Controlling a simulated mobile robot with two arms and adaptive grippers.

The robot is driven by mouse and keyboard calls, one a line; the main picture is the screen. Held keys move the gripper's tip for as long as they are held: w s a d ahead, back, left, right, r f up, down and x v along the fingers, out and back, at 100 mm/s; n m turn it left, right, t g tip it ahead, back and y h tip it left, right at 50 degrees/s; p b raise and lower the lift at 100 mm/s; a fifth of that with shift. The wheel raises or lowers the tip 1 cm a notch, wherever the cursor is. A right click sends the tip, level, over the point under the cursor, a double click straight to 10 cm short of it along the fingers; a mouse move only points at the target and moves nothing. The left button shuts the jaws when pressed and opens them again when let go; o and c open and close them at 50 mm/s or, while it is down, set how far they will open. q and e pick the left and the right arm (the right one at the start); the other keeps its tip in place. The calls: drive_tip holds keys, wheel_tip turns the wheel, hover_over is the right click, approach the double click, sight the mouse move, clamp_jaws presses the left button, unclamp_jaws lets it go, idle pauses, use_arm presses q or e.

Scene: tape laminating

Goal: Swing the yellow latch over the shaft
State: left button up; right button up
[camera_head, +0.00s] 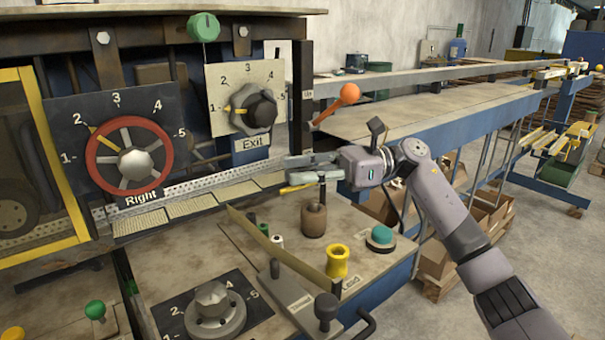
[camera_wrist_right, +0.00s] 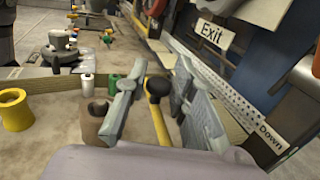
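My right gripper (camera_head: 292,169) reaches in from the right, in front of the perforated metal strip below the Exit dial. Its fingers are apart. In the right wrist view the gripper (camera_wrist_right: 160,69) has a yellow bar with a black rounded end, likely the yellow latch (camera_wrist_right: 161,126), between its fingers, with gaps at both sides. In the head view the yellow bar (camera_head: 298,188) shows just below the lower finger. A brown cylinder (camera_head: 313,219) stands below the gripper; its hollow top shows in the wrist view (camera_wrist_right: 97,115). I cannot tell which part is the shaft. My left gripper is out of view.
A yellow spool (camera_head: 338,261), a teal button (camera_head: 381,237) and a thin upright plate (camera_head: 280,255) stand on the bench. An orange-knobbed lever (camera_head: 348,95) sticks out right of the Exit dial (camera_head: 252,106).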

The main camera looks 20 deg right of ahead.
drive_tip(key=shift+o, duration=1.4)
